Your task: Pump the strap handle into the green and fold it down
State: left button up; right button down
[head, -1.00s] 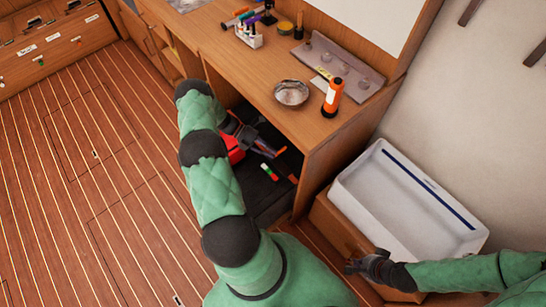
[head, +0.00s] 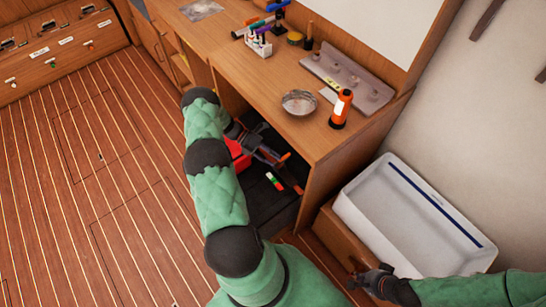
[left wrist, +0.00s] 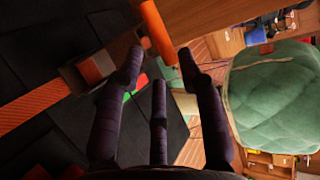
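An orange handle (left wrist: 158,32) lies just beyond my left fingertips in the left wrist view; in the head view its orange end (head: 284,157) shows at the gripper. A ribbed orange strap (left wrist: 45,105) runs to a dark metal bracket with an orange patch (left wrist: 92,68). The red, white and green gauge strip (head: 274,181) lies on the dark floor of the open cabinet; its green part (left wrist: 130,94) shows partly behind a finger. My left gripper (left wrist: 160,68) is open, its fingers spread beside the handle. My right gripper (head: 362,281) hangs by the drawer, its fingers unclear.
The cabinet's wooden side (head: 320,180) and the counter (head: 240,62) close in around my left arm. A red object (head: 238,152) sits beside it inside. A flashlight (head: 341,108) and metal bowl (head: 299,103) stand above. A white bin (head: 415,240) sits at right.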

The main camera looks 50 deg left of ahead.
pick_arm(q)
jog(key=shift+d+r, duration=0.1)
jog(key=v, duration=1.2)
